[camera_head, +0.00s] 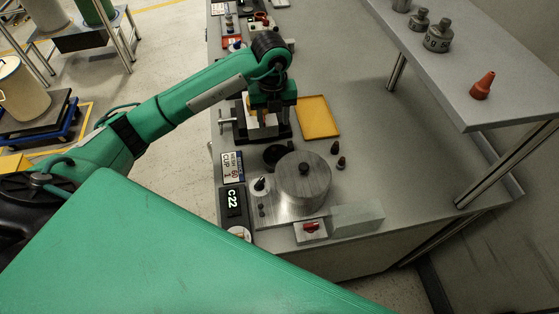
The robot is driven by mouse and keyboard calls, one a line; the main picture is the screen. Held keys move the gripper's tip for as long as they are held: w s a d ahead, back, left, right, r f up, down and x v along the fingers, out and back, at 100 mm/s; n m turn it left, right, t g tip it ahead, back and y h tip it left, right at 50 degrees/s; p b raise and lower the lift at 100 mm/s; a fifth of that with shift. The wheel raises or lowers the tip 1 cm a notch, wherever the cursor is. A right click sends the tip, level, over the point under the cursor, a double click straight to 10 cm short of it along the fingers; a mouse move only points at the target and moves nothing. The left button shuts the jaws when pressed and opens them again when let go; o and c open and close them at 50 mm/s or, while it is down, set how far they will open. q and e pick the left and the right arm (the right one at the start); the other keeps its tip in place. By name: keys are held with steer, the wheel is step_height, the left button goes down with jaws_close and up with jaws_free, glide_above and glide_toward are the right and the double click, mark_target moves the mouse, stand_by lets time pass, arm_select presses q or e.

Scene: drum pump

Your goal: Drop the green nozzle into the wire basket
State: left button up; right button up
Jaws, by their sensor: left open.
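I cannot make out a green nozzle or a wire basket in the head view. My left gripper (271,119) is open and points down over a small fixture (285,134) on the grey bench. A pale and yellowish part (260,131) shows below and between its fingers, partly hidden by them. I cannot tell whether the fingers touch it. My right gripper is not in view.
A yellow tray (318,117) lies right of the gripper. A metal cylinder (303,178) on a plate, a C22 display (233,203) and small dark parts (341,162) stand nearer. Grey weights (437,37) sit on the raised shelf (465,110). The bench (360,140) is clear at centre right.

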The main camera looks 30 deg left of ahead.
arm_select(q)
step_height(320, 180, up, 7)
steer(key=shift+b, duration=0.35)
steer(key=shift+f, duration=0.2)
